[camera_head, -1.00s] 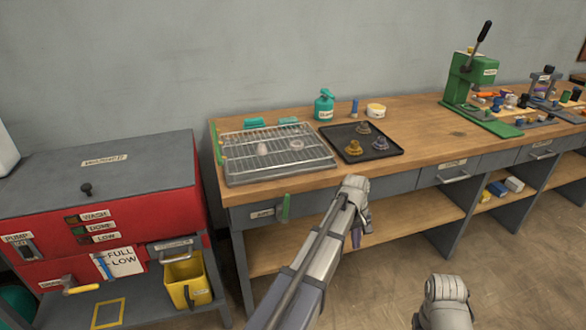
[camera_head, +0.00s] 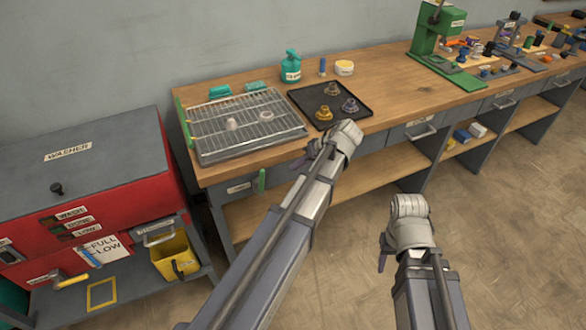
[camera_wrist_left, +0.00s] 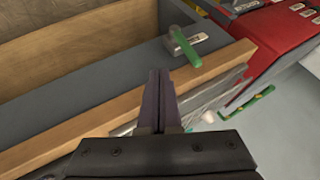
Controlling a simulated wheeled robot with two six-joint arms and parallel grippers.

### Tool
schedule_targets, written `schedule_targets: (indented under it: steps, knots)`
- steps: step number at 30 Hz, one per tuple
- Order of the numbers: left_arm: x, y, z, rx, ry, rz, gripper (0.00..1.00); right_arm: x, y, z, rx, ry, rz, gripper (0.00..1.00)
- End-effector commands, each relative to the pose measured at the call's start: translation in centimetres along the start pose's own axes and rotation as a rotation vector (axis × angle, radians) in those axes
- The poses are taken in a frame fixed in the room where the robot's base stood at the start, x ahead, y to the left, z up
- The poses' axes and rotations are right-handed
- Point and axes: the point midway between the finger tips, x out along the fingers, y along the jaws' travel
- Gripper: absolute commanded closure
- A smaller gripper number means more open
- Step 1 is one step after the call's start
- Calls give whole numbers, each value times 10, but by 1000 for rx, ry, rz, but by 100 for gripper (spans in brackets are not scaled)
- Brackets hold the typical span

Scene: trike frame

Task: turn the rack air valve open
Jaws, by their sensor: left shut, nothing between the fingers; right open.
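The rack air valve's green handle (camera_head: 262,180) stands upright on the grey bench front below the wire rack, beside a small label (camera_head: 238,187). In the left wrist view the handle (camera_wrist_left: 186,47) lies ahead and slightly right of the fingertips. My left gripper (camera_head: 314,166) is in front of the bench edge, right of the handle and apart from it. Its dark fingers (camera_wrist_left: 160,76) are shut and empty. My right gripper (camera_head: 382,263) is open, in front of the bench and low, away from the valve.
The wire rack (camera_head: 205,150) and a black tray (camera_head: 370,112) of metal parts sit on the bench. A red washer (camera_head: 140,160) stands at the left, with a yellow bucket (camera_head: 170,250) on its lower shelf. Floor (camera_head: 510,230) is clear at the right.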

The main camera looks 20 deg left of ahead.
Motion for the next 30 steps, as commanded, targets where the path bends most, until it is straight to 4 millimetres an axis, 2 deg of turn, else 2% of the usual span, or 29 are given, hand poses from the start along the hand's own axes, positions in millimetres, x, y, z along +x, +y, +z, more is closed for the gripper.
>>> schedule_targets:
  steps: [1, 13, 15, 19, 30]
  knots:
    - [16, 3, 4, -2, -1, 0, 100, 15, -2, -1, 0, 0, 0, 50]
    - [83, 2, 3, -2, -2, -1, 100, 67, -6, -4, -1, 0, 0, 50]
    - [81, -13, 1, -1, -2, 0, 100, 57, -6, -4, -1, 0, 0, 50]
    - [87, -27, 0, -1, -2, 0, 100, 55, -5, -3, -1, 0, 0, 50]
    - [92, -37, -2, 1, -1, 1, 100, 54, -5, -3, -1, 0, 0, 50]
